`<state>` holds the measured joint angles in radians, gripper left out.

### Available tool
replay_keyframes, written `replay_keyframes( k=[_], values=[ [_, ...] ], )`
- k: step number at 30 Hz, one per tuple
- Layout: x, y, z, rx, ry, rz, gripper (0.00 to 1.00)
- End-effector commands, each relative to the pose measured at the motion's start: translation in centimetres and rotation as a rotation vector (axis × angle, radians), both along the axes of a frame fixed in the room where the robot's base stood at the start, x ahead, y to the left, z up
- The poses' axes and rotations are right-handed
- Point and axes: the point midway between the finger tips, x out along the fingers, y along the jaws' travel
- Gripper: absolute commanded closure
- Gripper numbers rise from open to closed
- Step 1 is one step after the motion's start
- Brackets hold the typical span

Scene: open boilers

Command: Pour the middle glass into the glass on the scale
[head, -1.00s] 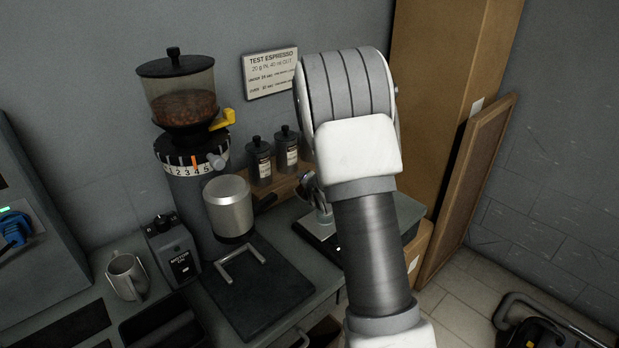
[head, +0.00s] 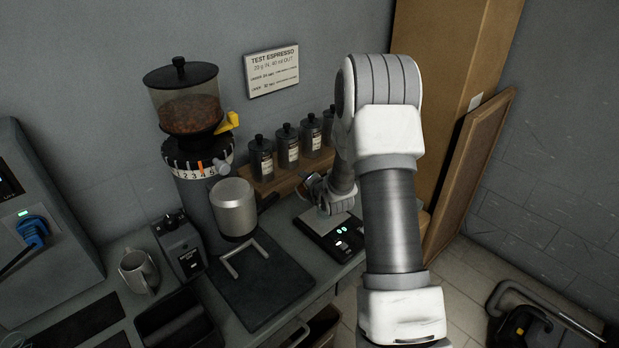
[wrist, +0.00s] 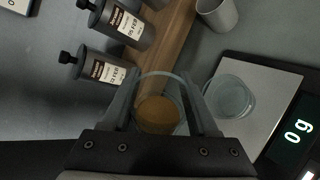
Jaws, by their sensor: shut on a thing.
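In the wrist view my gripper (wrist: 158,80) is shut on a clear glass (wrist: 158,112) with brown liquid in the bottom, one finger on each side. Its round rim faces the camera. A second clear glass (wrist: 231,97), which looks empty, stands on the scale (wrist: 270,82) just right of the held glass. The scale's display (wrist: 298,130) reads 0 g. In the head view the scale (head: 318,243) sits on the counter below my gripper (head: 316,186); my wrist hides much of this area and I cannot make out the glasses clearly there.
Dark labelled canisters (head: 287,146) stand on a wooden shelf (head: 290,178) behind the scale. A grey cup (wrist: 217,12) stands beyond the scale. A grinder (head: 197,165), a dark mat (head: 262,285) and a mug (head: 138,270) are to the left.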

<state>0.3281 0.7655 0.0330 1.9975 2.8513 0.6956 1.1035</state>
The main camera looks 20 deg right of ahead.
Motion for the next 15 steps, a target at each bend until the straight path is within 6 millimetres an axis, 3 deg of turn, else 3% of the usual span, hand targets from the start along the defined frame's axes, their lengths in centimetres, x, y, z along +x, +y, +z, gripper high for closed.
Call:
replay_keyframes(
  k=[5, 15],
  values=[
    [0.01, -0.09, 0.45, 0.025, -0.009, -0.005, 0.99],
    [-0.04, -0.32, 0.19, 0.325, -0.075, -0.009, 0.99]
  ],
)
